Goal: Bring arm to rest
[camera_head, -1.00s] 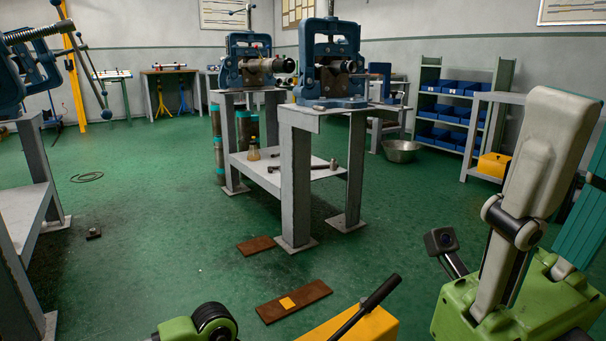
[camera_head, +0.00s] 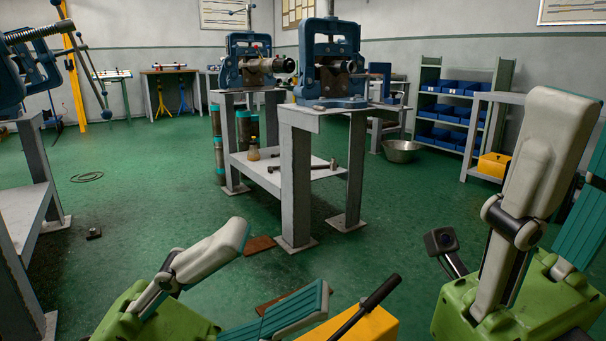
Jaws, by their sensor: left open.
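My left gripper (camera_head: 283,262) is low at the bottom left of the head view, with its green body partly cut off by the lower edge. One pale finger and one teal-padded finger stand well apart, with nothing between them. My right gripper (camera_head: 588,150) is large at the right edge and points up. Its pale finger and teal-padded finger are apart, and no object shows between them. The teal finger's tip is cut off by the frame.
A grey stand (camera_head: 297,180) with a blue pipe vise (camera_head: 331,70) is ahead, a second vise (camera_head: 250,62) behind it. Another bench (camera_head: 38,205) is at left. A yellow part with a black lever (camera_head: 368,306) is at the bottom. Green floor (camera_head: 150,190) is open at left-centre.

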